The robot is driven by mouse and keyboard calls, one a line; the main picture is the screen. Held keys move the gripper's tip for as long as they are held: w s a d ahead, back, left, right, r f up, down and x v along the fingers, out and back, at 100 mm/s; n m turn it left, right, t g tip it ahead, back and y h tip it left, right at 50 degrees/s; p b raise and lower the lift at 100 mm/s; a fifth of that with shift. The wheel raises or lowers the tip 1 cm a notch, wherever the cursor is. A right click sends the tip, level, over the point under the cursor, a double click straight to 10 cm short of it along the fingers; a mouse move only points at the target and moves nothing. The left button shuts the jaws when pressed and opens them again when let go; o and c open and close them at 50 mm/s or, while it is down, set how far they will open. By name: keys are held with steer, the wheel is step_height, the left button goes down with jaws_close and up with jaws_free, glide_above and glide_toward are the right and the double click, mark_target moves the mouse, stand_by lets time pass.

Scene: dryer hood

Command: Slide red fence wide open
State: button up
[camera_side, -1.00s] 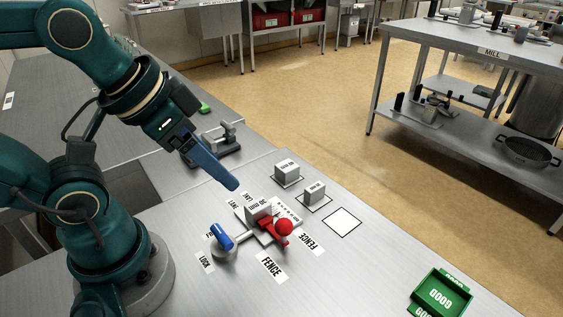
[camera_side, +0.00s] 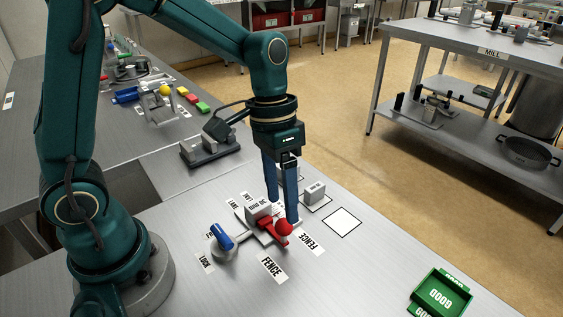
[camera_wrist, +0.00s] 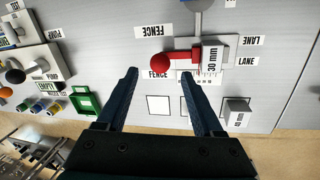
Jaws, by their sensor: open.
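The red fence (camera_side: 270,231) has a round red knob (camera_side: 284,228) and sits on a small fixture on the metal bench, beside a grey block marked 30 mm (camera_side: 258,208). In the wrist view the red fence (camera_wrist: 182,57) lies beyond my fingertips, with its knob (camera_wrist: 160,62) at its left end and the 30 mm block (camera_wrist: 213,57) at its right. My gripper (camera_side: 283,211) points down, open and empty. In the side view its fingers overlap the fixture close behind the knob. In the wrist view the knob lies between the finger lines, ahead of the tips (camera_wrist: 158,72); contact cannot be told.
A blue-handled lock lever (camera_side: 222,237) stands left of the fence. Another grey block (camera_side: 314,191) and an empty outlined square (camera_side: 342,222) lie to the right. A green GOOD tray (camera_side: 440,294) is at front right. The bench front is mostly clear.

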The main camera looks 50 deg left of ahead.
mark_target(284, 219)
steer(key=shift+s+d+f, duration=0.1)
steer(key=shift+d+f, duration=0.15)
steer(key=shift+f, duration=0.85)
steer(key=shift+d+f, duration=0.2)
steer(key=shift+f, duration=0.9)
jaws_close()
